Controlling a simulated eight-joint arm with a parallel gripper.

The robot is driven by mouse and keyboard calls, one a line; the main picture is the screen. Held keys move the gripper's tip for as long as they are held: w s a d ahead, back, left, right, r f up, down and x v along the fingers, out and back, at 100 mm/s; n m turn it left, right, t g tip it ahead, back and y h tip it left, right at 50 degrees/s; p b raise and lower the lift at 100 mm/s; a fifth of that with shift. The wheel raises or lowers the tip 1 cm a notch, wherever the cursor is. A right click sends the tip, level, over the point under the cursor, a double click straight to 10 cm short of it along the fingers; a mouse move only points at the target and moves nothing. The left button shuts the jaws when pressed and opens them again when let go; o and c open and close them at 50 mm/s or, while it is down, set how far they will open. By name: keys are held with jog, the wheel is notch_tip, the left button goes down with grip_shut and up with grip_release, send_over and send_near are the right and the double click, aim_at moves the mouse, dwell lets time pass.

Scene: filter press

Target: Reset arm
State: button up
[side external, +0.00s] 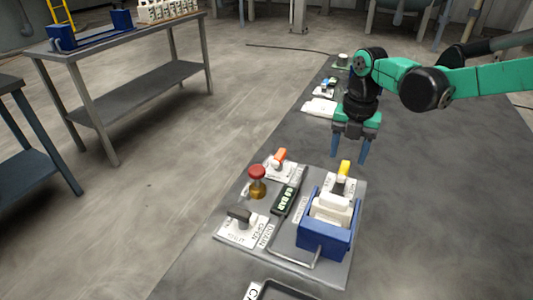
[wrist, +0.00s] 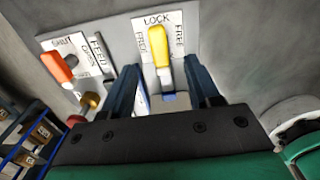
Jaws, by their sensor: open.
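My gripper (side external: 350,150) hangs fingers-down above the far side of the filter press panel (side external: 335,272). Its two blue fingers are apart with nothing held between them. In the wrist view, my gripper (wrist: 160,76) has the yellow lever (wrist: 160,48) showing beyond and between its fingertips, on a plate marked LOCK and FREE. The yellow lever (side external: 345,168) is below my gripper in the side view, with a visible gap. The press, a blue frame (side external: 327,240) with white plates (side external: 333,209), stands just in front of that lever.
The panel also carries an orange lever (side external: 279,156), a red knob (side external: 257,173), a dark handle (side external: 239,215) and a display (side external: 287,200). A dark-rimmed tray (side external: 280,291) is at the near edge. White items (side external: 320,107) lie farther back. The right tabletop is clear.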

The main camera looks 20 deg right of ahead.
jog(key=shift+r, duration=1)
jog(key=shift+s+r+m, duration=0.1)
jog(key=shift+r+m, duration=0.05)
jog(key=shift+m, duration=0.15)
jog(key=s+d+r+m+t, duration=0.1)
jog(key=s+m+t, duration=0.2)
jog(key=m, duration=1)
jog(key=s+d+r+m+t, duration=0.2)
jog(key=s+m+t, duration=0.2)
jog(key=m, duration=0.9)
jog(key=s, duration=0.3)
jog(key=shift+s+d+m, duration=0.3)
jog(key=shift+s, duration=0.1)
jog(key=shift+r, duration=0.1)
